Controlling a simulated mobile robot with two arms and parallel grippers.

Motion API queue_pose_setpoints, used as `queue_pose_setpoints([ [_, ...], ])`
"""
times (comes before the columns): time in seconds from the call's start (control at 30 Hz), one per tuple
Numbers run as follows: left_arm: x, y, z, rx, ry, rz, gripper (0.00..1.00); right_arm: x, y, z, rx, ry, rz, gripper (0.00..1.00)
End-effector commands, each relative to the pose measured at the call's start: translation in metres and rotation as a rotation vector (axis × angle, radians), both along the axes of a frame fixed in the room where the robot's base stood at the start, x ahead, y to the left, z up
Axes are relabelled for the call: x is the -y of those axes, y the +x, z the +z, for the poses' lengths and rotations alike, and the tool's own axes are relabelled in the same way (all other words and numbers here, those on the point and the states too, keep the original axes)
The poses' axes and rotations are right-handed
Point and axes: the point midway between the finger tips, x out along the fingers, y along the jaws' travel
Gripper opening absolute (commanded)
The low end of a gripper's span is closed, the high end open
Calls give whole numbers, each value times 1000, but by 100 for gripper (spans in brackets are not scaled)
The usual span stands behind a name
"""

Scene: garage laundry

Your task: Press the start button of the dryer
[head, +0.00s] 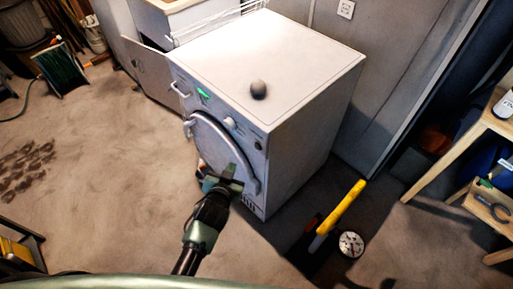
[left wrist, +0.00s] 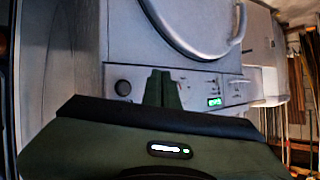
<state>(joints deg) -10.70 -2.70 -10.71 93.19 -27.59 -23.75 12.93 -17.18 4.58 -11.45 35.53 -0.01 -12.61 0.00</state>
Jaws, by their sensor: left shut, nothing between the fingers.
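The white dryer (head: 290,60) stands in the middle of the head view, its round door (head: 215,150) on the front. Its control panel has a green-lit display (head: 203,93), a pale knob (head: 229,123) and a dark round button or knob (head: 258,145) near the right corner. The left wrist view shows the dark round control (left wrist: 122,87) and the display (left wrist: 214,101). My left gripper (head: 232,178) is shut and empty in front of the dryer. In the wrist view its fingers (left wrist: 163,88) cover part of the panel between those two. Contact cannot be told. My right gripper is out of view.
A dark ball (head: 258,89) lies on the dryer top. A yellow-handled tool (head: 340,210) and a round pale item (head: 351,244) are on the floor to the right. A wooden workbench (head: 450,160) stands at the far right. The floor to the left is mostly clear.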

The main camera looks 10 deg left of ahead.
Motion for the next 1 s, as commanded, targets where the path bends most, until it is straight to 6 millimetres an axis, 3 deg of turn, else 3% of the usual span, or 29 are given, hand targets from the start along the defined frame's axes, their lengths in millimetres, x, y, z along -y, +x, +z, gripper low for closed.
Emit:
queue_pose_setpoints([
  [0.3,28,37,-3,5,-1,-2,0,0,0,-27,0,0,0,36],
  [0.5,42,53,-1,2,0,0,0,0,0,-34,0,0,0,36],
  [1.0,48,61,0,1,1,-1,0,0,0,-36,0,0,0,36],
])
